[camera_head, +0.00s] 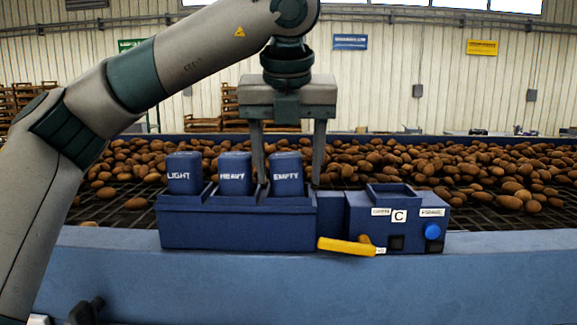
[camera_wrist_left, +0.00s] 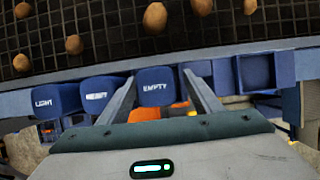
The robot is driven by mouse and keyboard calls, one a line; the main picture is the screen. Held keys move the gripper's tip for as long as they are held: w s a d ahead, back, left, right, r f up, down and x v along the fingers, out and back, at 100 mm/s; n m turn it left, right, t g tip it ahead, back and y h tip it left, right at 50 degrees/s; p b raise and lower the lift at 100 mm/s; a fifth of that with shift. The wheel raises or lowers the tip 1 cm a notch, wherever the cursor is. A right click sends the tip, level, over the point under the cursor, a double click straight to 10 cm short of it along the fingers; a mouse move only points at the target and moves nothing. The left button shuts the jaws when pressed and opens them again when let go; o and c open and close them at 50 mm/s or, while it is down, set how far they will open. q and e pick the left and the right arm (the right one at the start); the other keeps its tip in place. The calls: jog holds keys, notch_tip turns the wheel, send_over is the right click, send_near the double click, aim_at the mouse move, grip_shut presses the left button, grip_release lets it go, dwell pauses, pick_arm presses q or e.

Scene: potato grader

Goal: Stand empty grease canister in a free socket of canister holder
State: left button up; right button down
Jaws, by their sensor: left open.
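The empty canister (camera_head: 286,172), blue and marked EMPTY, stands upright in the right slot of a blue three-slot rack (camera_head: 240,228). The canisters marked LIGHT (camera_head: 184,172) and HEAVY (camera_head: 234,172) stand to its left. My left gripper (camera_head: 288,182) points down, open, with one finger on each side of the empty canister; whether they touch it I cannot tell. The wrist view shows the empty canister (camera_wrist_left: 155,88) between the fingers. A blue box marked C (camera_head: 398,216), with an open square top, stands to the right; whether it is the canister holder I cannot tell. My right gripper is not identifiable.
A yellow handle (camera_head: 346,246) lies in front of the rack and box, and a blue knob (camera_head: 433,231) is on the box front. The blue ledge (camera_head: 500,245) is clear at right. Behind, potatoes (camera_head: 440,165) cover a dark grate.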

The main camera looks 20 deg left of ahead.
pick_arm(q)
jog(key=shift+r, duration=0.1)
jog(key=shift+r, duration=0.15)
jog(key=shift+s+r, duration=0.1)
jog(key=shift+r, duration=0.1)
jog(key=b+v, duration=0.2)
jog(key=v, duration=0.9)
jog(key=shift+r, duration=0.2)
